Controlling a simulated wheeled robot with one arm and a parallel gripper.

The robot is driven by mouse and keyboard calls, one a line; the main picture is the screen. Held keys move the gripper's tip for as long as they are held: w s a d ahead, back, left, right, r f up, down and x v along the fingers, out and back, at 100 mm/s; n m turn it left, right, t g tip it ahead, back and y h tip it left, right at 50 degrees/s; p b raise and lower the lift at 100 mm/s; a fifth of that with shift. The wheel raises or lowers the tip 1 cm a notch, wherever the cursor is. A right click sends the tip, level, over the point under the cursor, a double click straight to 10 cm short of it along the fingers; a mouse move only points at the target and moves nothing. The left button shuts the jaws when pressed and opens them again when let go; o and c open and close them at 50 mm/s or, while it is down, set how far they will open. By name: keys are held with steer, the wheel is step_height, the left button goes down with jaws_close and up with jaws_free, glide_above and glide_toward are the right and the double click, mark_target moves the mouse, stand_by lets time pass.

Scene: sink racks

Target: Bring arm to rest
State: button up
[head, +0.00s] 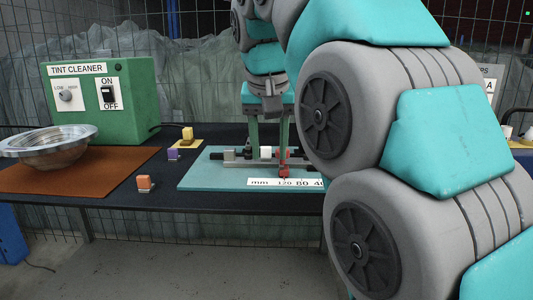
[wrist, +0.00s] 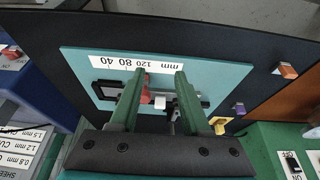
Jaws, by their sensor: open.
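My gripper (head: 268,140) is open, its two green fingers pointing down over the teal board on the dark table. It also shows in the wrist view (wrist: 160,85), with the fingers apart. On the teal board (head: 205,178) is a slide device (head: 240,161) with a white block (head: 265,153) and a red piece (head: 284,171). In the wrist view the white block (wrist: 160,102) shows between the fingers and the red piece (wrist: 146,90) beside the left finger. Whether the fingers touch the device cannot be told.
A green tint cleaner box (head: 130,95) stands at the back left, by a metal bowl (head: 45,150) on a brown mat (head: 90,183). Small orange (head: 144,183), purple (head: 172,154) and yellow (head: 187,134) knobbed pieces stand left of the board. A wire fence runs behind.

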steer(key=s+d+f+g, duration=0.2)
steer(key=s+d+f, duration=0.3)
steer(key=f, duration=0.3)
steer(key=s+d+f+g, duration=0.1)
steer(key=s+d+f, duration=0.4)
steer(key=f, duration=0.3)
steer(key=s+d+f+g, duration=0.1)
steer(key=s+d+f, duration=0.1)
steer(key=s+f, duration=0.7)
steer(key=s+d+f+g, duration=0.2)
steer(key=s+f, duration=0.7)
steer(key=s, duration=0.2)
steer(key=shift+d, duration=0.25)
steer(key=shift+c, duration=0.2)
